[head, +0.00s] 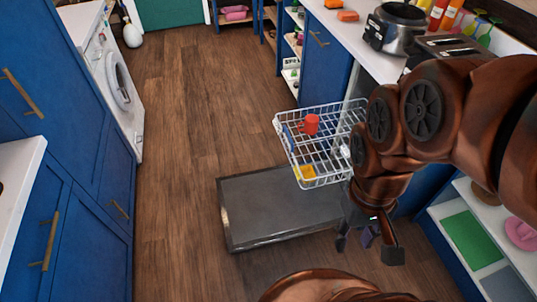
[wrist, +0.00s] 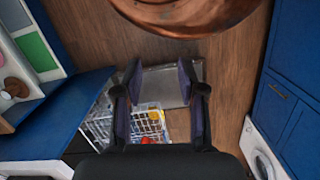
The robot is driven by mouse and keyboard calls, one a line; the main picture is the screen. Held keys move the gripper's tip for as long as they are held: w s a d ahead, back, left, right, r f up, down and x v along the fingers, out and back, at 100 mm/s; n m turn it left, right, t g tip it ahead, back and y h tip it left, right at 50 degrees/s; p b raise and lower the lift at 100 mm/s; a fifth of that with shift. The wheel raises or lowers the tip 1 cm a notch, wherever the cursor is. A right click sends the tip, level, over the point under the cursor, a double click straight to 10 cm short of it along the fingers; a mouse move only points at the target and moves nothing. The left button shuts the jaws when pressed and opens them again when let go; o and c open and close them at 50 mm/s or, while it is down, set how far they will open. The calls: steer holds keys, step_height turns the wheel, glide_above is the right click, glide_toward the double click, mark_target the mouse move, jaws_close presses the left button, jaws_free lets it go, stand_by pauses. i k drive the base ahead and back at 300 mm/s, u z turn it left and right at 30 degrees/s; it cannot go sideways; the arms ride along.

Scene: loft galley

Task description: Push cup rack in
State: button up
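The cup rack (head: 322,160) is a white wire basket, pulled out of the dishwasher under the right counter, above the lowered grey door (head: 265,212). It holds a red cup (head: 311,124) and a yellow item (head: 306,172). The rack (wrist: 128,122) also shows in the wrist view, partly hidden by my fingers. My gripper (head: 367,242) is at the near side of the rack, lower in the picture, apparently not touching it. In the wrist view my gripper (wrist: 160,80) has its two dark fingers apart with nothing held between them. My arm hides the right end of the rack.
Blue cabinets (head: 75,170) and a white washing machine (head: 115,80) line the left side. The wooden floor (head: 185,110) between is clear. A pot (head: 398,30) and bottles stand on the right counter. Open shelves (head: 480,240) are at the lower right.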

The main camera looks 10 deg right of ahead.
mark_target(279, 128)
steer(key=u, duration=0.7)
steer(key=i, duration=0.45)
steer(key=u, duration=1.2)
